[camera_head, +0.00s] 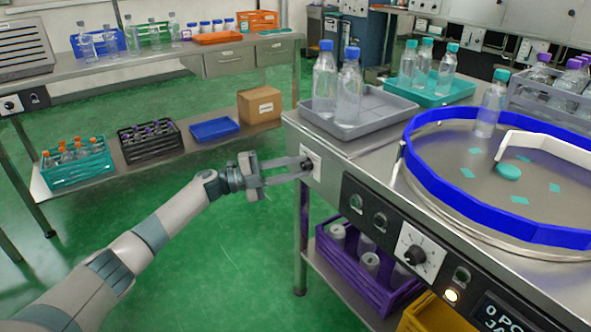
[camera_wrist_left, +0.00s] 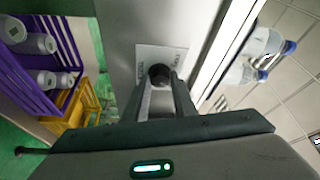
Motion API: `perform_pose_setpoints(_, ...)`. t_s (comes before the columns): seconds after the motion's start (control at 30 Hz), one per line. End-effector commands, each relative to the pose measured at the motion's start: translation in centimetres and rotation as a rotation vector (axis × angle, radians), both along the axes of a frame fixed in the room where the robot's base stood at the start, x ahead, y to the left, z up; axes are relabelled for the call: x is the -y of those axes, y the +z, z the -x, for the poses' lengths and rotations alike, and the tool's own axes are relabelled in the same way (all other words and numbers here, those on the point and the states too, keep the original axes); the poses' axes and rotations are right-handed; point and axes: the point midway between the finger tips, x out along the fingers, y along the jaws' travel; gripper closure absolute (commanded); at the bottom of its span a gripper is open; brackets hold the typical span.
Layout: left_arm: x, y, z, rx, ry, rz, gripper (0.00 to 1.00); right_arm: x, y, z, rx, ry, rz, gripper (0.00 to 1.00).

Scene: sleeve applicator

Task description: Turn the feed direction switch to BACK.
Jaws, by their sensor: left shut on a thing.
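The feed direction switch (camera_head: 307,166) is a dark knob on a small white plate at the left end of the machine's front panel. In the left wrist view the black knob (camera_wrist_left: 160,73) sits on its white label plate, whose lettering is too small to read. My left gripper (camera_head: 304,165) reaches it from the left, and its two fingers (camera_wrist_left: 163,88) are closed on the knob's sides. The fingers and the small size hide which way the knob points. My right gripper is not in view.
A grey tray (camera_head: 372,125) with two bottles stands above the switch. A blue-rimmed turntable (camera_head: 440,190) is at right. A purple crate (camera_head: 345,265) sits on the shelf below.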

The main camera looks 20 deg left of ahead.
Motion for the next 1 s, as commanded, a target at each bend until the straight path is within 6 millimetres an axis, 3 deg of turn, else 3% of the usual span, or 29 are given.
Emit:
perform_pose_setpoints(0.3,0.02,0.0,0.06,0.087,-0.002,-0.116,0.98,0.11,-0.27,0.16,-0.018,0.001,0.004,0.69)
perform_pose_setpoints(0.8,0.03,-0.03,0.07,0.102,-0.002,-0.135,0.98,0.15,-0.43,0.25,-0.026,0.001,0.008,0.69)
perform_pose_setpoints(0.83,0.03,-0.03,0.07,0.102,-0.002,-0.135,0.71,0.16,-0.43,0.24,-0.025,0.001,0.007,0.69)
perform_pose_setpoints(0.87,0.03,-0.03,0.06,0.102,-0.002,-0.135,0.64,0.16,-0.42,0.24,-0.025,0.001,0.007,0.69)
perform_pose_setpoints(0.9,0.03,-0.02,0.06,0.101,-0.002,-0.134,0.57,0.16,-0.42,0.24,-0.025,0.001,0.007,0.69)
perform_pose_setpoints(1.0,0.02,0.03,0.04,0.102,-0.001,-0.133,0.57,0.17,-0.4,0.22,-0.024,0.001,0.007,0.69)
